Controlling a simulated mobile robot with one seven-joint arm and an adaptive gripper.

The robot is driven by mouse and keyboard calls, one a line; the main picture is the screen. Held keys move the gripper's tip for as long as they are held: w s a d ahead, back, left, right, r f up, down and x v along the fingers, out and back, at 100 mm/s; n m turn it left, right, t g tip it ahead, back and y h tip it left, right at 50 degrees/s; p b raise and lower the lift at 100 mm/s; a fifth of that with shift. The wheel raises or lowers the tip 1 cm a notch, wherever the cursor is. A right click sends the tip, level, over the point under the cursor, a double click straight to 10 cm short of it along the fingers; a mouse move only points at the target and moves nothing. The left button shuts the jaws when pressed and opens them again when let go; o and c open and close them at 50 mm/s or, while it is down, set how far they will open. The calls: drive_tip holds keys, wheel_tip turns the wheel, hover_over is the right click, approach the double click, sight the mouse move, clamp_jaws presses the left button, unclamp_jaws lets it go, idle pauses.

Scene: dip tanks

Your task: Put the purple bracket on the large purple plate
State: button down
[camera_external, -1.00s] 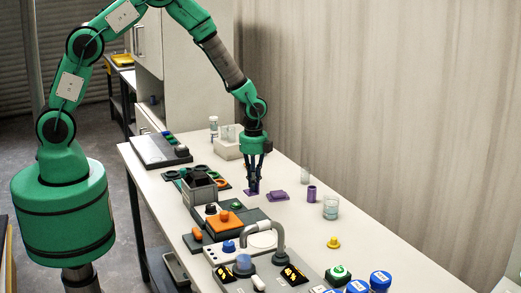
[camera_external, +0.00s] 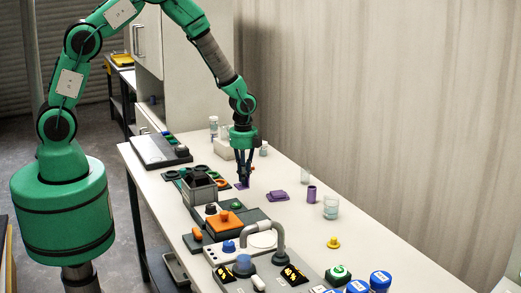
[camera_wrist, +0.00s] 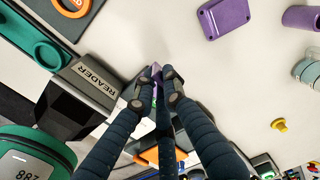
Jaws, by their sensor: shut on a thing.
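My gripper (camera_external: 244,178) is shut on a small purple piece, the purple bracket (camera_external: 241,185), low over the table's middle. In the wrist view only a little of the bracket (camera_wrist: 155,74) shows between the fingertips (camera_wrist: 158,82); the fingers hide most of it. A flat purple rectangular piece with dots at its corners, the only plate-like purple thing I can make out (camera_external: 277,196), lies on the white table to the right of my gripper. It also shows at the top of the wrist view (camera_wrist: 226,17). The bracket is apart from it.
A purple cylinder (camera_external: 311,194) and a glass beaker (camera_external: 331,207) stand right of the plate. A dark grey reader (camera_wrist: 78,95) is close on the left in the wrist view. An orange-topped device (camera_external: 226,221) sits in front. Bare table lies around the plate.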

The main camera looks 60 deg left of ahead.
drive_tip(key=w, duration=0.4)
drive_tip(key=w+f, duration=0.1)
drive_tip(key=w, duration=0.4)
drive_tip(key=w+d, duration=0.1)
drive_tip(key=w, duration=0.4)
drive_tip(key=shift+f+p, duration=0.15)
drive_tip(key=shift+p, duration=0.25)
drive_tip(key=shift+w, duration=0.3)
drive_tip(key=shift+d+f, duration=0.1)
drive_tip(key=shift+f, duration=1.7)
drive_tip(key=shift+f, duration=0.15)
drive_tip(key=c, duration=1.8)
unclamp_jaws()
wheel_tip(320, 180, up, 12)
drive_tip(key=shift+r, duration=0.15)
